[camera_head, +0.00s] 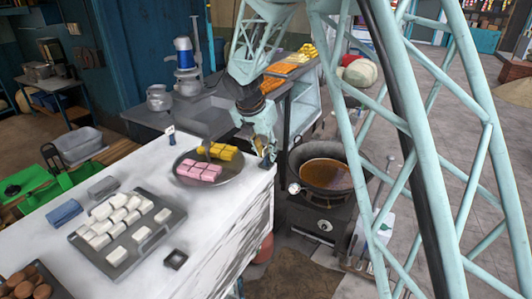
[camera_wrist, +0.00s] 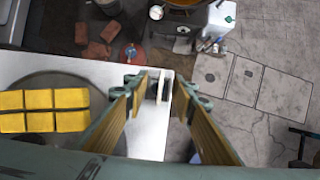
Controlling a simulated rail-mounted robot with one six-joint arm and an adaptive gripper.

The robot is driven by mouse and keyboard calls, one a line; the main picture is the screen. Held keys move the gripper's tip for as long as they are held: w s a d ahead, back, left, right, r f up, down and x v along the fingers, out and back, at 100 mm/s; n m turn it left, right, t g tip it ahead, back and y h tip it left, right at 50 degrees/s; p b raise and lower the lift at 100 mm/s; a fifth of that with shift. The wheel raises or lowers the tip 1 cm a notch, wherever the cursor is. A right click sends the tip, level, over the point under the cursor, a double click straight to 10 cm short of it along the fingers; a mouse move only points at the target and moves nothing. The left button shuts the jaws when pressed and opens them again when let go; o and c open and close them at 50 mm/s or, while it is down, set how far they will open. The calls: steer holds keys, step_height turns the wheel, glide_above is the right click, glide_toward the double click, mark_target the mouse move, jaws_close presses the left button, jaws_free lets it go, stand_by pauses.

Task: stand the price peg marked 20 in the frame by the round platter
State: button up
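My gripper (camera_head: 262,150) is low over the right end of the white counter, beside the round platter (camera_head: 228,174). In the wrist view its fingers (camera_wrist: 160,84) are apart, with a small upright price peg (camera_wrist: 152,86) between their tips. I see no clear contact, and its marking cannot be read. In the head view a dark piece (camera_head: 265,162) sits under the gripper at the counter corner; I cannot tell peg from frame there. Another peg with a white card (camera_head: 171,130) stands behind the platter. A small dark square frame (camera_head: 175,259) lies near the counter's front edge.
Pink blocks (camera_head: 199,171) and yellow blocks (camera_head: 221,151) lie on the platter. A wok (camera_head: 326,171) on a stove stands right of the counter. The counter between tray and platter is clear.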

steer(key=shift+r, duration=0.1)
steer(key=v, duration=1.2)
stand_by(0.6)
steer(key=s+d+r+m+b, duration=0.35)
steer(key=s+d+m, duration=0.45)
steer(key=s+d, duration=0.3)
steer(key=s+d+r+m+b, duration=0.2)
steer(key=s+d+r+m, duration=0.45)
steer(key=s, duration=0.75)
steer(key=s+d+f+m+b, duration=0.2)
steer(key=s+m, duration=0.3)
steer(key=s, duration=0.4)
steer(key=s+d+f+m+y+b, duration=0.1)
steer(key=s+d+f+m, duration=0.3)
steer(key=s, duration=0.6)
steer(key=s+d+f+m+y+b, duration=0.1)
steer(key=s+d+f+m+b, duration=0.1)
steer(key=s+m, duration=0.5)
steer(key=s+d+f, duration=0.1)
steer(key=s, duration=0.1)
steer(key=shift+s+b, duration=0.3)
